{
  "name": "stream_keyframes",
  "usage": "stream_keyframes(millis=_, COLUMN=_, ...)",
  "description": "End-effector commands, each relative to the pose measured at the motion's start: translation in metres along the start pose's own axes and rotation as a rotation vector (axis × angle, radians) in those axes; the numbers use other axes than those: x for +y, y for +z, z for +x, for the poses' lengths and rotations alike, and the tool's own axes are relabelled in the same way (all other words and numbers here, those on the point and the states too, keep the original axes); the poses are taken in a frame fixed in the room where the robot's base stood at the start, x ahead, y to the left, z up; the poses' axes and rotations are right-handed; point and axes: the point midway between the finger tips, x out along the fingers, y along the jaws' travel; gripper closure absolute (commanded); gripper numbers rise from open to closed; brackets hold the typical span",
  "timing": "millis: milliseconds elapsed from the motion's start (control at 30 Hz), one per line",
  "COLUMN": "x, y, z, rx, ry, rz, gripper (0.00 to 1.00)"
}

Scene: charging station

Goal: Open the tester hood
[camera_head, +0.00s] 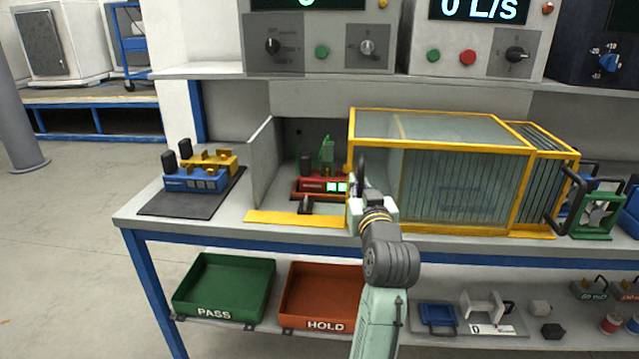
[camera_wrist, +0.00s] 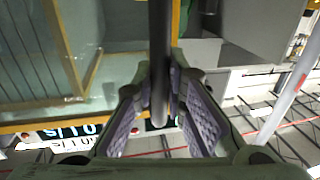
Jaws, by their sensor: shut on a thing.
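The tester hood (camera_head: 450,185) has a yellow frame and clear panels and stands on the bench, right of centre. Its clear panel and yellow frame also show at the left of the wrist view (camera_wrist: 70,60). My gripper (camera_head: 361,190) is at the hood's left front edge. In the wrist view its padded fingers (camera_wrist: 160,95) are shut on a dark upright bar, the hood handle (camera_wrist: 160,40). Left of the hood, a red device (camera_head: 318,187) with lit green displays sits uncovered beside a grey side wall. My wrist hides part of the hood's lower left corner.
A blue device (camera_head: 195,182) stands on a dark mat at the left bench end. A yellow strip (camera_head: 290,219) runs along the front edge. A green-framed fan unit (camera_head: 600,212) stands right of the hood. Green PASS (camera_head: 225,285) and red HOLD (camera_head: 318,298) trays sit below.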

Motion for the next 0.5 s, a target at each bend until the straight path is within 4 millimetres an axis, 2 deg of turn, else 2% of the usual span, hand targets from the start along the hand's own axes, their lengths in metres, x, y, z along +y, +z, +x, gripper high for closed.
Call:
stream_keyframes(millis=33, x=0.015, y=0.001, z=-0.003, rx=-0.002, ry=0.007, rz=0.002, gripper=1.00)
stream_keyframes(millis=200, x=0.042, y=0.000, z=-0.008, rx=0.000, ry=0.005, rz=0.000, gripper=1.00)
stream_keyframes(millis=500, x=0.058, y=0.001, z=-0.011, rx=-0.002, ry=0.002, rz=0.000, gripper=1.00)
